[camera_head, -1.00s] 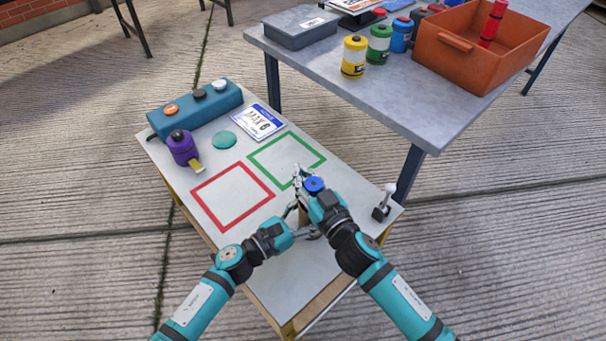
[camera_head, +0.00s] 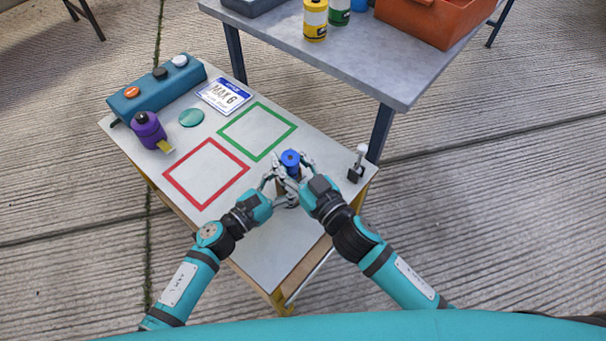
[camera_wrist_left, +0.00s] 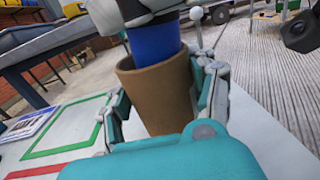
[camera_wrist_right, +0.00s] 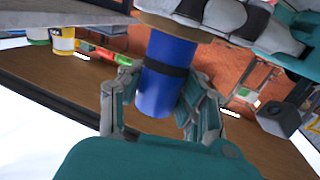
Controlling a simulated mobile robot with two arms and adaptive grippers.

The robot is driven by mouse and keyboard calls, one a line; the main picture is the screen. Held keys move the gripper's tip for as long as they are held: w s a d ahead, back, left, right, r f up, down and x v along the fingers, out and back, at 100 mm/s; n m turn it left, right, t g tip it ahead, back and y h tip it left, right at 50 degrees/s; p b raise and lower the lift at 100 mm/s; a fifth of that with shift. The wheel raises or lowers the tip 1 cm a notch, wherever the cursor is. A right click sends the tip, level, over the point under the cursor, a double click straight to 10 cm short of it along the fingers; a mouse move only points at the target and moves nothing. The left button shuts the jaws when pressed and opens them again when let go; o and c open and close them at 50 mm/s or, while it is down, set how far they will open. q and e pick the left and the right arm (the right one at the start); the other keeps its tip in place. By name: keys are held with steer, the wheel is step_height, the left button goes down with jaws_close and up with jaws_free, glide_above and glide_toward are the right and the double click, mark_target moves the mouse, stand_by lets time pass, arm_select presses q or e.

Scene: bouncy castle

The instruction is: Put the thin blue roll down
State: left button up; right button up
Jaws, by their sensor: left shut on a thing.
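The thin blue roll (camera_head: 291,158) stands above the front part of the small table. In the right wrist view the blue roll (camera_wrist_right: 165,75) has a dark band and lies between the fingers of my right gripper (camera_wrist_right: 162,92), which close on it from both sides. In the left wrist view the roll's lower end (camera_wrist_left: 153,43) sits in the mouth of a brown cup-like holder (camera_wrist_left: 160,95); how deep it reaches is hidden. My left gripper (camera_wrist_left: 160,112) is shut on the brown holder. My grippers meet close together here.
A grey table (camera_head: 345,60) stands behind.

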arm_select(q)
steer(key=shift+w+a, duration=0.1)
steer(key=shift+a, duration=0.05)
arm_select(e)
steer(key=v, duration=0.6)
steer(key=shift+s+d, duration=0.1)
arm_select(q)
steer(key=o, duration=1.7)
steer(key=shift+c, duration=0.2)
